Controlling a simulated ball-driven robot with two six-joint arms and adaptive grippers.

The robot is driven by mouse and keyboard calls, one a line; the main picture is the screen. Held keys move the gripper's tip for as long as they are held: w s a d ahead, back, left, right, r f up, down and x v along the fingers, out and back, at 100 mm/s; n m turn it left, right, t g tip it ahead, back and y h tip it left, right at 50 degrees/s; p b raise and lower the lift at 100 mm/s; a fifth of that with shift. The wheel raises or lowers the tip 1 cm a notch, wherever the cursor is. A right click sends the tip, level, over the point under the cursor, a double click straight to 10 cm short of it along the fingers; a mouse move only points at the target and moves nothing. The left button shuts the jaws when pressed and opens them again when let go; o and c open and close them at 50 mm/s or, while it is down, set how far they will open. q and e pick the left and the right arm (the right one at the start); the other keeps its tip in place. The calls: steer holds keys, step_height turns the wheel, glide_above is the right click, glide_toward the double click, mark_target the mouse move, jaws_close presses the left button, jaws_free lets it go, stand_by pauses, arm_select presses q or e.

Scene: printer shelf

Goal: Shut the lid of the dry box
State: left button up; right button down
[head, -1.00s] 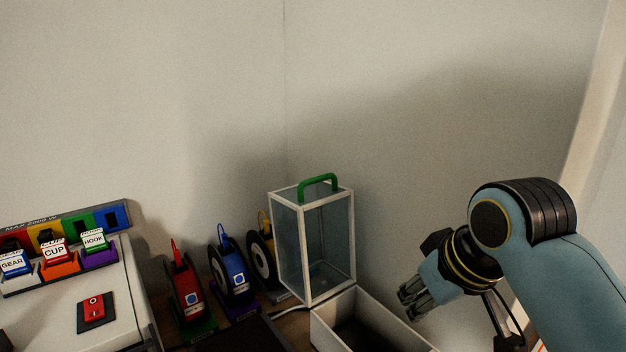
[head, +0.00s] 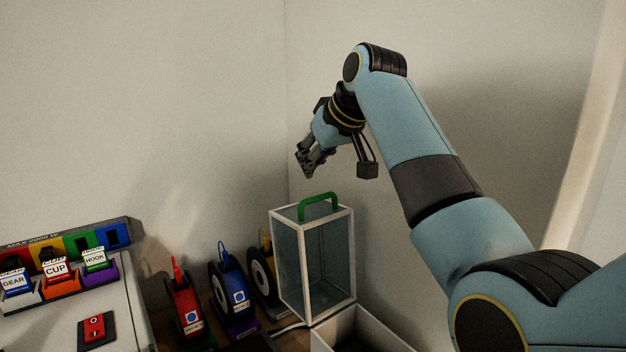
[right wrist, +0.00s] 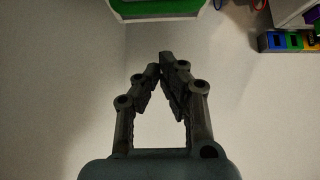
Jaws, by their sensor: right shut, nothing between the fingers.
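The dry box shows at the lower middle of the head view. Its white open tray (head: 368,326) is cut off by the bottom edge. A clear, white-framed cover (head: 314,262), which looks like the lid, stands upright behind the tray, with a green handle (head: 319,204) on top. My right gripper (head: 304,172) is shut and empty, just above and left of the handle in the picture; a gap shows between them. Its fingertips (right wrist: 167,62) meet in the right wrist view. My left gripper is out of view.
Red (head: 184,304), blue (head: 232,286) and yellow-topped (head: 262,270) spool holders stand left of the cover. Left of them is a pale printer-like unit (head: 127,318) with a red switch (head: 94,327) and labelled tags. Bare walls enclose the corner.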

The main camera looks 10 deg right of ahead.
mark_target(313, 211)
steer(key=x, duration=0.4)
steer(key=shift+w+a+f+p, duration=0.1)
steer(key=shift+w+f+p, duration=0.15)
steer(key=shift+p, duration=0.15)
steer(key=shift+w+f, duration=0.1)
steer(key=shift+f, duration=0.2)
steer(key=s+p, duration=0.1)
steer(key=s+d+p, duration=0.1)
steer(key=s, duration=0.1)
steer(key=shift+d, duration=0.1)
steer(key=shift+s+d+p, duration=0.1)
steer(key=shift+s+p, duration=0.2)
steer(key=shift+f, duration=0.1)
